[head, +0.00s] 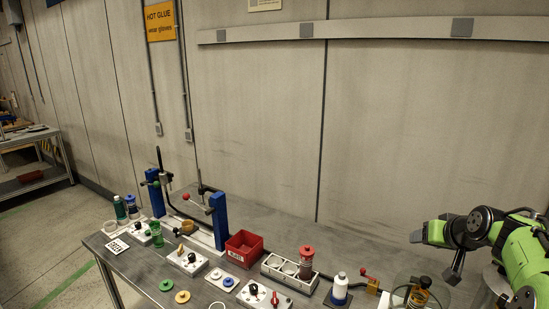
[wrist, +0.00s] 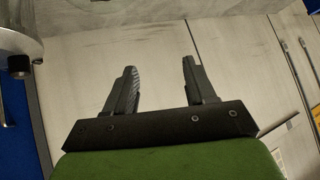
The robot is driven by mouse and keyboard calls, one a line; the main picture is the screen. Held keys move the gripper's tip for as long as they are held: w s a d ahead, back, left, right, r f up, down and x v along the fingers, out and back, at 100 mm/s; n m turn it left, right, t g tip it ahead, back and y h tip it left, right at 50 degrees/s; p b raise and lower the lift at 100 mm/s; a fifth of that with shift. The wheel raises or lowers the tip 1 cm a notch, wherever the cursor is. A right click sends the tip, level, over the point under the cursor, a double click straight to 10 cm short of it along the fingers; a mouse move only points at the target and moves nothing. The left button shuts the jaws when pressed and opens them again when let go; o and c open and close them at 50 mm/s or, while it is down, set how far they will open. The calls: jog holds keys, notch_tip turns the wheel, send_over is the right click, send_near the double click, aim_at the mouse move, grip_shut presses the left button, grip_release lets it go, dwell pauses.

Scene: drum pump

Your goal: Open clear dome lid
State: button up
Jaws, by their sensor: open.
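What looks like the clear dome lid (head: 440,291) is at the lower right of the head view, near the bench's right end. It is see-through and seems to sit over a small part with a dark top and an orange-brown body (head: 420,294). Its lower part is cut off by the frame edge. My gripper (head: 433,260) is above the dome, apart from it, with its fingers spread. In the wrist view my gripper (wrist: 159,66) is open and empty, with the pale wall behind it. The dome cannot be made out in the wrist view.
The bench's back strip is clear.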

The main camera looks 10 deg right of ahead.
jog(key=s+a+n+g, duration=0.1)
jog(key=s+a, duration=0.2)
jog(key=a, duration=0.4)
jog(key=s+a+r+n+b, duration=0.1)
jog(key=s+a, duration=0.2)
jog(key=a, duration=0.5)
jog(key=s+a+n+g, duration=0.1)
jog(key=s+a, duration=0.2)
jog(key=a, duration=0.4)
jog(key=s+a+f, duration=0.2)
jog(key=s+a, duration=0.2)
jog(key=s, duration=0.5)
jog(key=s+a+f+n+g+y+b, duration=0.1)
jog(key=s+a+f, duration=0.2)
jog(key=s, duration=0.6)
jog(key=shift+s+a+f, duration=0.15)
jog(key=shift+a+f, duration=0.1)
jog(key=shift+a, duration=0.35)
jog(key=shift+s+f+g, duration=0.25)
jog(key=shift+s+g, duration=0.05)
jog(key=shift+w, duration=0.15)
